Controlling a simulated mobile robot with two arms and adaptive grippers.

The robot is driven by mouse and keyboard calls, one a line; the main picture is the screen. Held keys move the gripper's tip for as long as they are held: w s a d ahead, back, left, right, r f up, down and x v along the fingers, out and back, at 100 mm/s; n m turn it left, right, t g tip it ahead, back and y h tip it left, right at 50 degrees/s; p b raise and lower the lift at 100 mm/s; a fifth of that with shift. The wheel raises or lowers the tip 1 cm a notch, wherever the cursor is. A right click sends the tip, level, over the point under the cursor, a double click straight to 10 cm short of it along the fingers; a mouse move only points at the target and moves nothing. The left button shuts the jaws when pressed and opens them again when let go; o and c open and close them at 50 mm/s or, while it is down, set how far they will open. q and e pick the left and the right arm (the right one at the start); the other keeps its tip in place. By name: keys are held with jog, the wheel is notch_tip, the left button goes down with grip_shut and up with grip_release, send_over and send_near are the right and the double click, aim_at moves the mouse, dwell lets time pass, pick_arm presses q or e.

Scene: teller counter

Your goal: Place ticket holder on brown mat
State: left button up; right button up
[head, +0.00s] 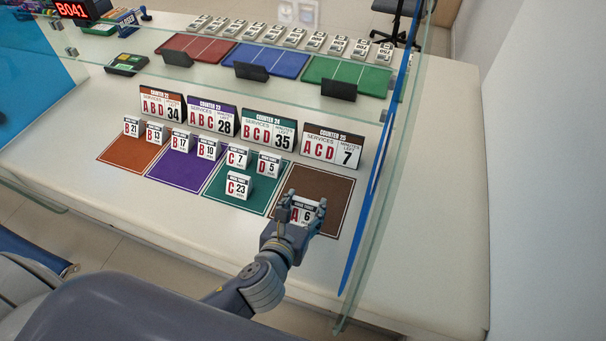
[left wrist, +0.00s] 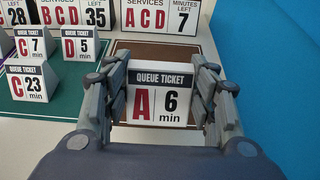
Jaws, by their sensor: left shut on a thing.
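The ticket holder (left wrist: 158,97) is a small white block reading "QUEUE TICKET A 6 min". My left gripper (left wrist: 160,100) is shut on it, one finger on each side. In the head view the left gripper (head: 306,209) and the ticket holder (head: 307,216) are over the front part of the brown mat (head: 318,187). The brown mat also shows behind the holder in the left wrist view (left wrist: 180,53). I cannot tell whether the holder touches the mat. My right gripper is not in view.
Orange (head: 128,150), purple (head: 181,171) and teal (head: 222,193) mats lie to the left, bearing other ticket holders. The counter 25 sign (head: 332,148) stands behind the brown mat. A glass panel (head: 384,180) rises on its right. More ticket holders and coloured mats are behind the glass.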

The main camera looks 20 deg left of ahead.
pick_arm(q)
jog(key=p, duration=0.2)
send_over(303, 178)
jog(key=shift+f, duration=0.6)
jog(key=shift+f+b, duration=0.3)
jog(key=shift+f, duration=1.5)
jog(key=shift+f, duration=0.1)
jog(key=o, duration=0.9)
jog(key=shift+c, duration=0.2)
jog(key=shift+o, duration=1.1)
jog(key=shift+s, duration=0.2)
jog(key=v, duration=1.2)
jog(key=shift+w+r, duration=0.15)
jog(key=shift+r, duration=0.05)
jog(key=shift+f, duration=0.1)
